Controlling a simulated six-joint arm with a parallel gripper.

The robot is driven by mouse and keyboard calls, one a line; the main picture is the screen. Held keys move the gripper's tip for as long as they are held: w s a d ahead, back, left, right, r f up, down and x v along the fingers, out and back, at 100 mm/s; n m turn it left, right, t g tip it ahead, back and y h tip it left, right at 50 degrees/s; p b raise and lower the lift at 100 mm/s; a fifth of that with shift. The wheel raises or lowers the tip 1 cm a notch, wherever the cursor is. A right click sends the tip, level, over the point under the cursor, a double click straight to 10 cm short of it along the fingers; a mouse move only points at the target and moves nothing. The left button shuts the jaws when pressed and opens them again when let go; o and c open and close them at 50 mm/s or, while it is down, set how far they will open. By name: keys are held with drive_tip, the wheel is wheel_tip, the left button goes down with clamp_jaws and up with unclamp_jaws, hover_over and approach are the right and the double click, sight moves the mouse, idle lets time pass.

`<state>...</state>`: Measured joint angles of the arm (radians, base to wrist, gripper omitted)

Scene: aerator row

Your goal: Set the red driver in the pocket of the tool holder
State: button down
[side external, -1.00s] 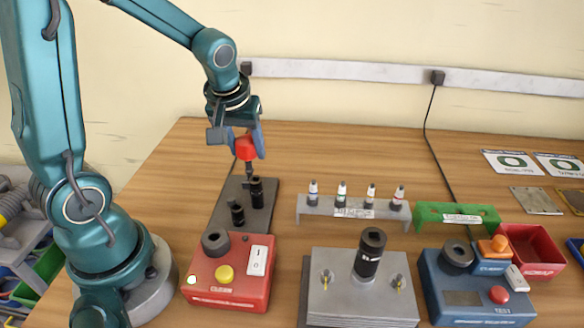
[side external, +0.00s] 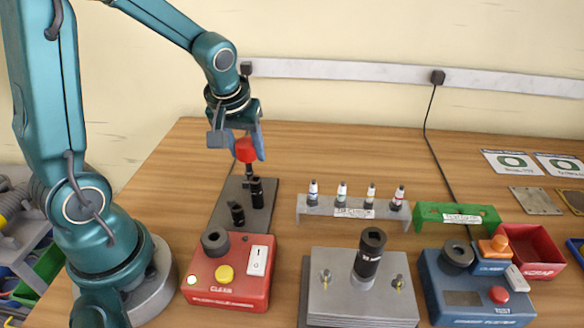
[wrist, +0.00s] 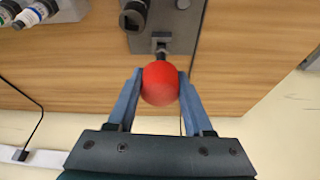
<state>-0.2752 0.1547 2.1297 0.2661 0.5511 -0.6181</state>
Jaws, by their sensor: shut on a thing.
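My gripper (side external: 240,143) is shut on the red driver (side external: 245,150) above the back end of the dark grey tool holder plate (side external: 262,216). In the wrist view the blue fingers of my gripper (wrist: 160,84) press on both sides of the driver's round red handle (wrist: 160,85). The driver is about upright, its dark shaft pointing down. In the wrist view the shaft meets a small grey bracket on the tool holder (wrist: 140,42). The handle hides most of the shaft there, so I cannot tell whether the tip is inside the pocket.
Two black sockets (side external: 257,192) stand on the plate close to the driver. A red CLEAN box (side external: 230,290) is in front. To the right are a grey rack (side external: 318,208) of small bottles, a grey fixture (side external: 335,290), a green rack (side external: 430,214) and a blue box (side external: 470,290).

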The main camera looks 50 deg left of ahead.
drive_tip(key=shift+f, duration=0.2)
drive_tip(key=shift+f, duration=0.6)
drive_tip(key=shift+c, duration=1.1)
unclamp_jaws()
drive_tip(key=shift+r, duration=3.5)
